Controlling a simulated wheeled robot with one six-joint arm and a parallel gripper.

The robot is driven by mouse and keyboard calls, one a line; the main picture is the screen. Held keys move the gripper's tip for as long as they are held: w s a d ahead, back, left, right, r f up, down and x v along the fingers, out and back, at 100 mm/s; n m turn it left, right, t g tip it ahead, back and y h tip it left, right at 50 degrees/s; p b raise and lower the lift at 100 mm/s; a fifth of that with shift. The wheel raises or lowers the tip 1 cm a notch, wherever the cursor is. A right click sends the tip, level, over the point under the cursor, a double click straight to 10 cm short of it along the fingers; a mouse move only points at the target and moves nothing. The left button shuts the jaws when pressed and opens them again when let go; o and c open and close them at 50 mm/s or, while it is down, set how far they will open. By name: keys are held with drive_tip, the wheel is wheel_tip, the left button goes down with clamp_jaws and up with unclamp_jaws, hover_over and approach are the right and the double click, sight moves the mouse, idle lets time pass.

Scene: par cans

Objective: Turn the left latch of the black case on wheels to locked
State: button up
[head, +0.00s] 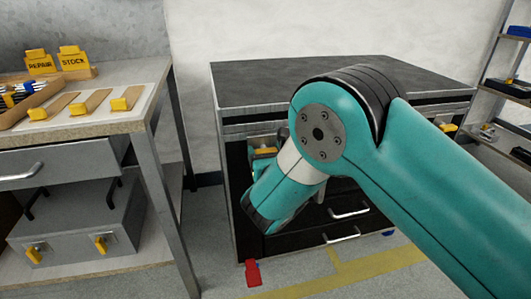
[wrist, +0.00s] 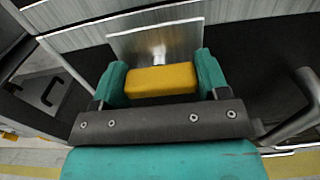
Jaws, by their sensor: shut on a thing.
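The black case on wheels (head: 340,84) stands on the floor at the middle of the head view. Its left latch has a yellow handle (head: 264,152), partly hidden by my arm. In the wrist view the yellow handle (wrist: 160,82) lies crosswise in front of a bright metal plate (wrist: 150,43). My gripper (wrist: 161,76) is shut on this handle, with one teal finger at each end. The right latch (head: 448,128) shows only as a bit of yellow behind my arm.
A bench (head: 90,127) at left carries yellow-tagged items and a tray. A grey case (head: 75,235) with two yellow latches sits on its lower shelf. Drawer handles (head: 350,213) stick out of the black case. A red pedal (head: 252,273) is at its foot. A shelf rack (head: 505,85) stands at right.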

drive_tip(key=shift+m, duration=0.3)
drive_tip(key=m, duration=0.3)
drive_tip(key=shift+m, duration=0.3)
drive_tip(key=m+b, duration=0.1)
drive_tip(key=m, duration=0.3)
drive_tip(key=shift+f+m, duration=0.1)
drive_tip(key=shift+m, duration=0.2)
drive_tip(key=m+b, duration=0.2)
drive_tip(key=m, duration=0.3)
drive_tip(key=shift+d+f+b, duration=0.1)
drive_tip(key=shift+b, duration=0.25)
drive_tip(key=shift+m+b, duration=1)
drive_tip(key=shift+m, duration=1)
drive_tip(key=o, duration=0.9)
drive_tip(key=shift+o, duration=0.2)
drive_tip(key=shift+s, duration=0.1)
